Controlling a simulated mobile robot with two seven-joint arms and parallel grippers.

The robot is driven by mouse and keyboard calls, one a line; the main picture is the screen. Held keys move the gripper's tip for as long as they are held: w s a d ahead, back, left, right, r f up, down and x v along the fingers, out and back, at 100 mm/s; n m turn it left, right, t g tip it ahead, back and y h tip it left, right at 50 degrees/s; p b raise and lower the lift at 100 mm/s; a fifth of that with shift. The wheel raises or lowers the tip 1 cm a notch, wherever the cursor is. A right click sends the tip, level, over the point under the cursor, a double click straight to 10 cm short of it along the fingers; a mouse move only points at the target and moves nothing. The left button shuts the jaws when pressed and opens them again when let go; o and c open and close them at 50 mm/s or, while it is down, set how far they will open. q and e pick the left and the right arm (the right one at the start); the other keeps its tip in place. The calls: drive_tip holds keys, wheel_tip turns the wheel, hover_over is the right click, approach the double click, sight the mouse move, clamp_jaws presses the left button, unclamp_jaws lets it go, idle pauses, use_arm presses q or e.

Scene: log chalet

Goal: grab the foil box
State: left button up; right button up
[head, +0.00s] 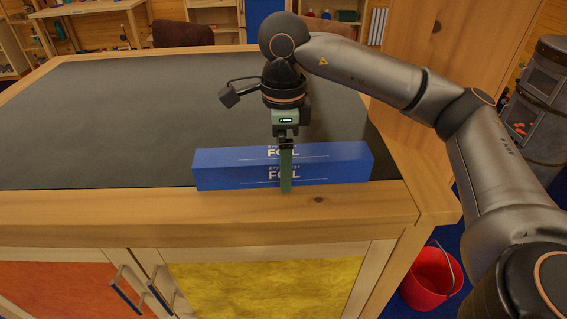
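The foil box (230,170) is a long blue carton with white "FOIL" lettering. It lies lengthwise along the front edge of the dark worktop in the head view. My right gripper (286,168) points straight down at the middle of the box. One green finger shows in front of the box's front face and covers part of the lettering. The other finger is hidden, so I cannot tell whether the gripper grips the box. My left gripper is not in view.
The dark worktop (150,120) is clear to the left of the box. Below its wooden edge are orange and yellow cabinet doors with metal handles (160,290). A red bucket (431,278) stands on the floor at right. A stove (540,100) stands behind my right arm.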

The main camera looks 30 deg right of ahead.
drive_tip(key=shift+f, duration=0.35)
drive_tip(key=shift+c, duration=0.4)
drive_tip(key=c, duration=1.5)
drive_tip(key=shift+r, duration=0.1)
clamp_jaws()
drive_tip(key=shift+r, duration=0.1)
